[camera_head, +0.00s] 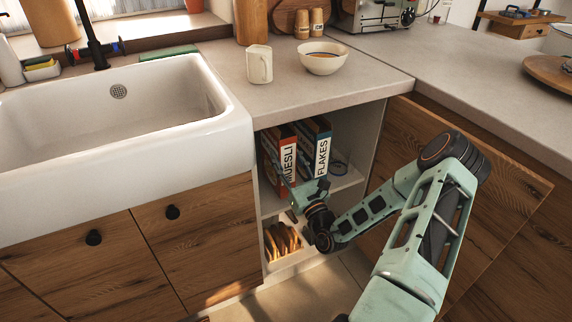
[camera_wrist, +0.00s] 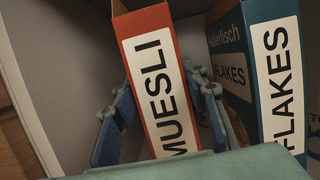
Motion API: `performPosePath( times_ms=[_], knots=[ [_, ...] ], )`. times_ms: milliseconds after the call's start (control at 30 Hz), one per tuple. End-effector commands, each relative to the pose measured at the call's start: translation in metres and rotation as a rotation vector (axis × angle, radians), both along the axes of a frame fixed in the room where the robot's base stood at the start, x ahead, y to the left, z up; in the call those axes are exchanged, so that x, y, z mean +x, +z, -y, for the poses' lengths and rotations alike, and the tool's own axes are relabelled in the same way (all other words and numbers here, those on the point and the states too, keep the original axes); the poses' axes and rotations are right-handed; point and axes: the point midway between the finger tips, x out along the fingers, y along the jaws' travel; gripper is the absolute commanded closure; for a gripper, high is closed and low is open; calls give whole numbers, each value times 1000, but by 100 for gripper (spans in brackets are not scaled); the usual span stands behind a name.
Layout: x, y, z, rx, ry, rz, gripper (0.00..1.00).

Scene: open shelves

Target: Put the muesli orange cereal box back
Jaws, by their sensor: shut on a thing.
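The orange muesli box (camera_head: 281,155) stands upright on the upper shelf of the open cabinet under the counter, at the left. Its orange spine with a white MUESLI label fills the middle of the wrist view (camera_wrist: 153,75). My gripper (camera_head: 292,184) reaches into the cabinet at the lower part of the box. In the wrist view its blue-padded fingers (camera_wrist: 160,115) lie on both sides of the box and it is shut on it. The box's bottom is hidden behind my gripper, so I cannot tell whether it touches the shelf.
A blue FLAKES box (camera_head: 316,145) stands close to the right of the muesli; it also shows in the wrist view (camera_wrist: 262,50). The cabinet wall is at the left. Below are upright wooden slats (camera_head: 282,240). A mug (camera_head: 259,64) and bowl (camera_head: 323,58) stand on the counter above.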

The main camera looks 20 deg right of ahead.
Motion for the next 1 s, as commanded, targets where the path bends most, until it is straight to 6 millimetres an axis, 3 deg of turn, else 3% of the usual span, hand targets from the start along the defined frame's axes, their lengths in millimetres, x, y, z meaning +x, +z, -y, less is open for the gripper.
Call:
performPosePath(
  times_ms=[33, 100, 467, 500, 633, 1000],
  knots=[
    [0, -11, 0, 0, 0, 6, 94],
    [0, -14, 0, -1, 1, 8, 94],
    [0, -16, 0, -1, 1, 7, 94],
    [0, -17, 0, -1, 1, 4, 58],
    [0, -17, 0, -1, 1, 3, 44],
    [0, -13, 0, -1, 1, 3, 43]
  ],
)
